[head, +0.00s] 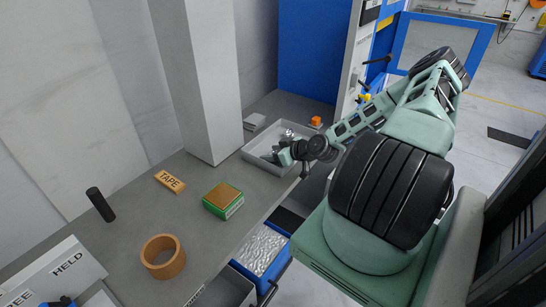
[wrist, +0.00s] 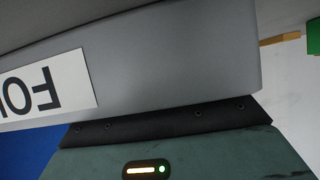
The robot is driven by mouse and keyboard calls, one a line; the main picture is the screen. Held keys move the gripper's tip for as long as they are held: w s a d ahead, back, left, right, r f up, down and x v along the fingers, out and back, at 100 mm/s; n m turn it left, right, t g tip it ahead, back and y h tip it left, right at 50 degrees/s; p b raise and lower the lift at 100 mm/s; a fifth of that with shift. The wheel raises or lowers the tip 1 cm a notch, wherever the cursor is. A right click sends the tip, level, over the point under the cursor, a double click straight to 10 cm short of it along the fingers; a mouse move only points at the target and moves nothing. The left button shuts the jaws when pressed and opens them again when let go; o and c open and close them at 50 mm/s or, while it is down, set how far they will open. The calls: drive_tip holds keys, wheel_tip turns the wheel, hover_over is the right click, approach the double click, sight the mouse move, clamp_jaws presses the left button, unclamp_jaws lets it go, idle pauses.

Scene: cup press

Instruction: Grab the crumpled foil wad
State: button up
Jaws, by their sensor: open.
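A shallow light grey tray (head: 255,158) stands at the far right end of the grey counter. Small grey, lumpy shapes (head: 289,134) show at its back; they look like crumpled foil, but are too small to tell for sure. My gripper (head: 281,157) is low over or inside the tray, in front of these shapes. It is open, and I see nothing held. In the wrist view a grey wall with a white label (wrist: 45,88) reading "FO", upside down and cut off, fills much of the picture. No foil wad and no fingertips show clearly there.
A square pillar (head: 197,80) rises beside the tray. A blue bin (head: 262,247) with crinkled silvery contents is below the counter edge.

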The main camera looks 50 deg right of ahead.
drive_tip(key=c, duration=1)
drive_tip(key=shift+r, duration=0.1)
drive_tip(key=shift+c, duration=0.2)
